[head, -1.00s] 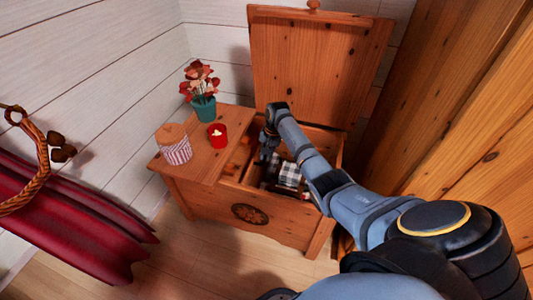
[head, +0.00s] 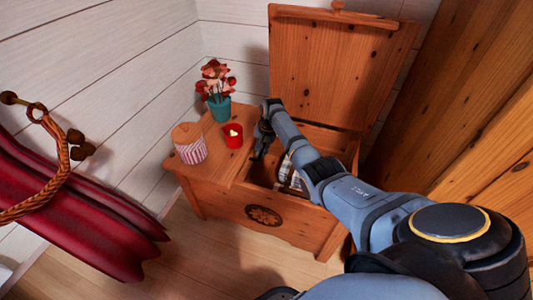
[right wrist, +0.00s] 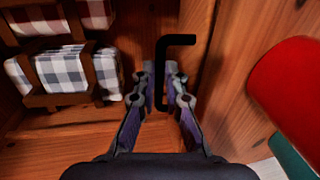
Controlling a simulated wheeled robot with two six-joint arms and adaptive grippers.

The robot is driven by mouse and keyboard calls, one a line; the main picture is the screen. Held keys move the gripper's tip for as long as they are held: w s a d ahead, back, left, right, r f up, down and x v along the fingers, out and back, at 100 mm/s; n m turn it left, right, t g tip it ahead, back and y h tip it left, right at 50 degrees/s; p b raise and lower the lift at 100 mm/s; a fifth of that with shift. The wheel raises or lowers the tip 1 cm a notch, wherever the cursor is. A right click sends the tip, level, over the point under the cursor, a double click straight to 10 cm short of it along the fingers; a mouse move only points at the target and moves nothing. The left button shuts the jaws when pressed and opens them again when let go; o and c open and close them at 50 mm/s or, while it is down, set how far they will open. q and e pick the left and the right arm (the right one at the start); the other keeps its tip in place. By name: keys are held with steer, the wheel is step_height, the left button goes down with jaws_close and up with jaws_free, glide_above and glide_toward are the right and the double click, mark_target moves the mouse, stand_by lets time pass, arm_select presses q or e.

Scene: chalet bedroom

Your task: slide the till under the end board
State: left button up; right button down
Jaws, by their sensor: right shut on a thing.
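The wooden chest (head: 300,232) stands open. Its fixed end board (head: 214,161) covers the left part of the top. My right gripper (head: 262,150) reaches into the opening, close beside the end board's right edge. In the right wrist view, its fingers (right wrist: 163,80) are shut on a black bracket-shaped handle (right wrist: 178,40). Brown wood of what seems to be the till (right wrist: 199,20) shows behind the handle; its outline is hard to make out. The end board (right wrist: 232,110) lies right of the handle. In the head view, my arm hides most of the till. My left gripper is out of view.
Checked cloth rolls (right wrist: 65,70) in wooden holders lie left of the handle. The raised lid (head: 335,75) is behind; a red sled (head: 80,215) is at left.

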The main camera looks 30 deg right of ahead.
steer(key=shift+w+a+r, duration=0.1)
steer(key=shift+w+a, duration=0.1)
steer(key=shift+w, duration=0.05)
steer(key=c, duration=1.4)
jaws_free()
steer(key=shift+w+a, duration=0.1)
